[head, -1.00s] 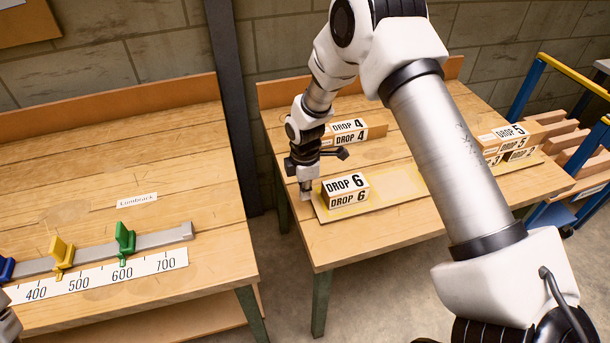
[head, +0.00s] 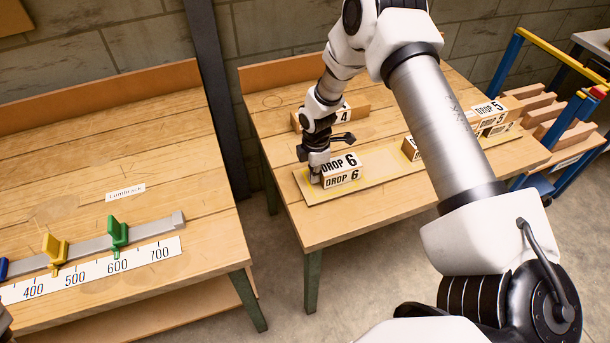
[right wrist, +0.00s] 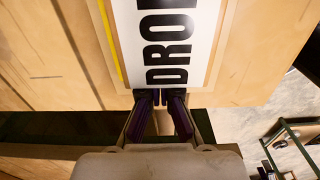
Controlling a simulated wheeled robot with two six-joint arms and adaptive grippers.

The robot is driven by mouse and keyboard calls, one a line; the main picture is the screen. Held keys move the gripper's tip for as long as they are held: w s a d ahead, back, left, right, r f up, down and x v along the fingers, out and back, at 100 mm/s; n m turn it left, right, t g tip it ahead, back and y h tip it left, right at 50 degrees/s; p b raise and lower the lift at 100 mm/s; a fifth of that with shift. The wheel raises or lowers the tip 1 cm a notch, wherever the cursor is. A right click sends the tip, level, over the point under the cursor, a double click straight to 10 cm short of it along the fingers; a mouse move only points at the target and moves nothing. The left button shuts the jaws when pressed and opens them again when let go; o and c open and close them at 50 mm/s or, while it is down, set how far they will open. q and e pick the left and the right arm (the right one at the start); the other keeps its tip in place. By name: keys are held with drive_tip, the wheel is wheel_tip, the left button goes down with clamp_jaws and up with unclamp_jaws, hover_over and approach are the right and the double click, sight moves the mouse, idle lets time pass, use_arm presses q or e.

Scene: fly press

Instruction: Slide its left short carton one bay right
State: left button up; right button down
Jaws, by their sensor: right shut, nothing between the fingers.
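The short carton labelled DROP 6 (head: 341,163) sits upright near the left end of a thin wooden board (head: 372,181) on the right-hand bench. Some yellow bay marking shows on the board left of the carton. My right gripper (head: 315,178) is shut and empty, low at the carton's left end. In the right wrist view its fingertips (right wrist: 160,97) meet the near end of the carton's DROP label (right wrist: 170,45), seemingly touching. A yellow line runs along the carton's left in that view.
A DROP 4 carton (head: 356,112) stands at the back, partly behind my right arm. A small carton (head: 410,149) is half hidden by that arm. DROP 5 cartons (head: 490,112) stand at the right. Bare board lies right of DROP 6. A blue cart (head: 565,135) stands beyond.

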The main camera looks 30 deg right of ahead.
sight(348, 159)
drive_tip(key=s+d, duration=0.1)
drive_tip(key=d, duration=0.3)
drive_tip(key=s+d, duration=0.1)
drive_tip(key=d, duration=0.3)
drive_tip(key=s+d+p, duration=0.1)
drive_tip(key=d, duration=0.3)
drive_tip(key=shift+d, duration=0.35)
drive_tip(key=a, duration=0.3)
drive_tip(key=shift+w+a, duration=0.15)
drive_tip(key=shift+w, duration=0.2)
drive_tip(key=r, duration=0.6)
drive_tip(key=r+b, duration=0.1)
drive_tip(key=r, duration=0.2)
drive_tip(key=shift+a+r, duration=0.25)
drive_tip(key=shift+r, duration=0.15)
drive_tip(key=shift+w+a, duration=0.1)
drive_tip(key=shift+w, duration=0.05)
